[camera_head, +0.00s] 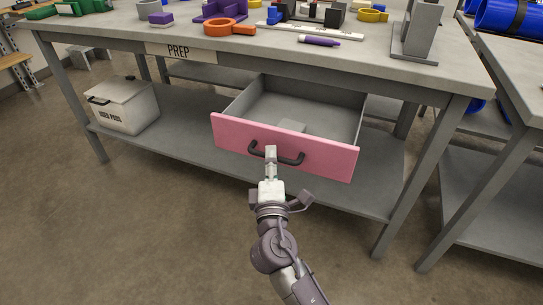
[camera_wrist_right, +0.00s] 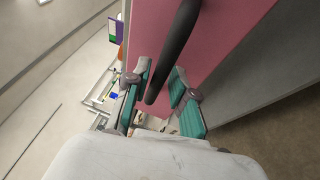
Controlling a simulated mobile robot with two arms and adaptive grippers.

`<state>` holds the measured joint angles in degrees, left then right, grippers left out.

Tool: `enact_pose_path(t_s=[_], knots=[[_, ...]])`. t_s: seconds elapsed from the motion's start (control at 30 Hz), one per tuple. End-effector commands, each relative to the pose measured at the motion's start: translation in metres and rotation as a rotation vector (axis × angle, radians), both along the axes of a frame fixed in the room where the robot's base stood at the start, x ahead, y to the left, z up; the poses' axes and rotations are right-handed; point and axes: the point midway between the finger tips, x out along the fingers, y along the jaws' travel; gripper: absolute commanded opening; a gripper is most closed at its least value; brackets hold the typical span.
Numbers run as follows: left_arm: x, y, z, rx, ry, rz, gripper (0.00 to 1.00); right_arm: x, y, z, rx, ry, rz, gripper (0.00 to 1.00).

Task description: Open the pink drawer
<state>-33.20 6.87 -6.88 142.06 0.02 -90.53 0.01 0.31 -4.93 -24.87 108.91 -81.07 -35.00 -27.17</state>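The pink drawer (camera_head: 325,158) is pulled well out from under the PREP table, and its grey inside shows. A dark curved handle (camera_head: 291,159) is fixed on its pink front. My right gripper (camera_head: 270,152) is at the left part of the handle. My left gripper is not in view.
A white bin marked "USED PADS" (camera_head: 125,106) stands on the lower shelf (camera_head: 195,118) at the left. Tools and coloured parts lie on the tabletop (camera_head: 360,58), including an orange ring (camera_head: 222,29). Another table (camera_head: 515,65) stands at the right. The floor in front is clear.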

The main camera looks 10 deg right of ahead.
Motion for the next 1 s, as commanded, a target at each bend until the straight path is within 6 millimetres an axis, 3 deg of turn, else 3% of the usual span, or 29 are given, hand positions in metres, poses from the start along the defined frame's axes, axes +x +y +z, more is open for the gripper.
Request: enact_pose_path(t_s=[0.3, 0.5, 0.7, 1.0], knots=[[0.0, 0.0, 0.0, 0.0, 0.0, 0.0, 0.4, -0.064, 0.012, -0.012, 0.001, 0.005, 0.002, 0.25], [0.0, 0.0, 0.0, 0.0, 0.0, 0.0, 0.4, -0.095, 0.018, -0.018, 0.001, 0.003, 0.0, 0.25], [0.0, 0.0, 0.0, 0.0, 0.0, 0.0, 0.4, -0.106, 0.021, -0.019, 0.001, 0.001, 0.0, 0.25], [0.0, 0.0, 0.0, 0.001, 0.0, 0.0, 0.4, -0.107, 0.021, -0.019, 0.001, 0.001, -0.001, 0.25]])
